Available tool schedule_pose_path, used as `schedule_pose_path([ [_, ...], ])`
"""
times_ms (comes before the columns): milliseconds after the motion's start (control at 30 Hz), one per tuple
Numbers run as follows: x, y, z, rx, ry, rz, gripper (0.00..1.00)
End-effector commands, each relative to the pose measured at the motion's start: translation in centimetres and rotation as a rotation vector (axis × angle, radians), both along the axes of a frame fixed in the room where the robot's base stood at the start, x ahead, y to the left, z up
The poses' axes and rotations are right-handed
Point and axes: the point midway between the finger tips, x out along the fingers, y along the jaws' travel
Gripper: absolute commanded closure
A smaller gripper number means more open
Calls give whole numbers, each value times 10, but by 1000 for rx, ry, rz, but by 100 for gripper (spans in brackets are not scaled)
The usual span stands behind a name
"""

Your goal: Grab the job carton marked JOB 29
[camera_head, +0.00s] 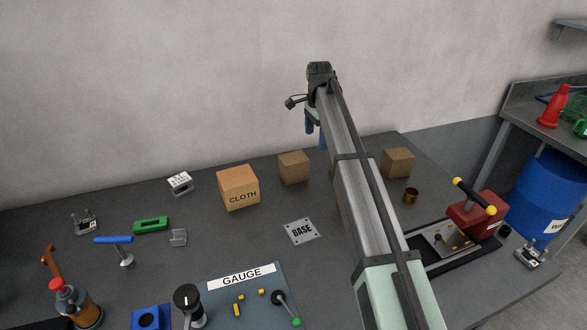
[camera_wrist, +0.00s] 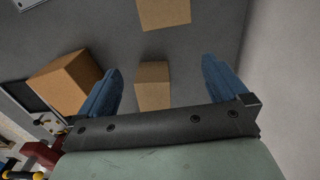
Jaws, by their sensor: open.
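No marking JOB 29 is readable on any carton. Plain brown cartons stand at the back of the bench, one (camera_head: 293,167) left of my arm and one (camera_head: 397,163) right of it. The wrist view shows three cartons: one at the top (camera_wrist: 163,12), a larger-looking one at the left (camera_wrist: 70,85), and one (camera_wrist: 153,92) between my blue fingers.
A larger carton marked CLOTH (camera_head: 239,190) stands further left. A BASE plate (camera_head: 301,231) lies in front. A brass cup (camera_head: 411,195) and a red device (camera_head: 476,213) are at right. The wall (camera_head: 190,80) rises close behind the bench.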

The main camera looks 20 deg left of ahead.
Motion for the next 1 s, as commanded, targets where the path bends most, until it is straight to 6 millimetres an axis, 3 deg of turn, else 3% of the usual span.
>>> schedule_pose_path([
  [100, -28, 37, 0, 0, 0, 52, 0],
  [233, -48, 61, 0, 0, 0, 69, 0],
  [533, -45, 57, -14, -1, 1, 4, 0],
  [1000, -45, 57, -84, -1, 1, 4, 0],
])
